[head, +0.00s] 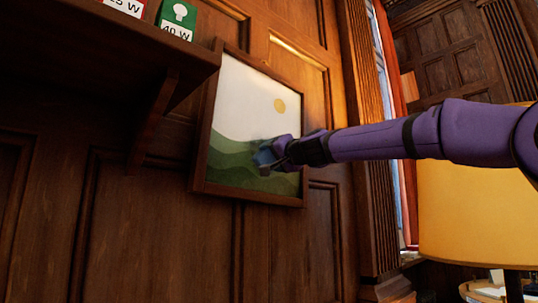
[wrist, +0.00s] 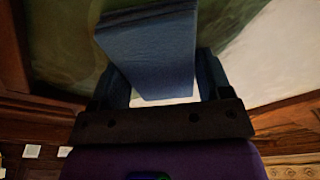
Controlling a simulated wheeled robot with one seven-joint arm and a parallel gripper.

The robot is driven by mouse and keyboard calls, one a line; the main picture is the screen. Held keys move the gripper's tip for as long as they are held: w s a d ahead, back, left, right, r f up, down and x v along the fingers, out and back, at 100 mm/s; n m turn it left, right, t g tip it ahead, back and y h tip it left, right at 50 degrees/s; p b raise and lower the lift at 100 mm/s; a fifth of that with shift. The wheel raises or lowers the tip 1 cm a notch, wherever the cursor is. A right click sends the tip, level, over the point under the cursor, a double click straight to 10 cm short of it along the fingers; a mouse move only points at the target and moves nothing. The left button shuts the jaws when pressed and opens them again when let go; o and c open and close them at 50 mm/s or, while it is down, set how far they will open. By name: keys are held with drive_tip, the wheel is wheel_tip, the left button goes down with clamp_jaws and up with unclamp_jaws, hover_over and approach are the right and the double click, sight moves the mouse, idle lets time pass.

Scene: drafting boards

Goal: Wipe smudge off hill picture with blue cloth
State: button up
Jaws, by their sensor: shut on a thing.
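The hill picture (head: 230,115) hangs in a dark wooden frame on the panelled wall, with green hills, a pale sky and a yellow sun. My gripper (head: 277,153) is at the hills in the picture's lower right part. It is shut on the blue cloth (wrist: 150,50), which shows folded between the fingers in the wrist view. The cloth (head: 263,157) is at or very near the picture surface; I cannot tell whether it touches. A faint greyish patch (head: 258,146) beside the cloth may be the smudge, mostly hidden by cloth and gripper.
A dark shelf (head: 110,50) with bulb boxes (head: 177,18) juts out at the upper left of the picture. A yellow lampshade (head: 465,215) stands at the right, below my arm. A window with a red curtain (head: 383,50) is behind my arm.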

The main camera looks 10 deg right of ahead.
sight(265, 152)
drive_tip(key=shift+w+d+f, duration=0.15)
drive_tip(key=shift+d, duration=0.15)
drive_tip(key=shift+a, duration=0.1)
drive_tip(key=shift+s+a+r, duration=0.2)
drive_tip(key=shift+s+a, duration=0.35)
drive_tip(key=shift+a, duration=0.15)
drive_tip(key=shift+s+a+r, duration=0.2)
drive_tip(key=shift+s+a, duration=0.35)
drive_tip(key=shift+a, duration=0.1)
drive_tip(key=shift+s+a+r, duration=0.2)
drive_tip(key=shift+s+a, duration=0.45)
drive_tip(key=shift+a, duration=0.35)
drive_tip(key=shift+s+a+r, duration=0.25)
drive_tip(key=shift+s+a, duration=0.4)
drive_tip(key=shift+a, duration=0.4)
drive_tip(key=shift+s+a+r, duration=0.2)
drive_tip(key=shift+s+a, duration=0.45)
drive_tip(key=shift+a, duration=0.35)
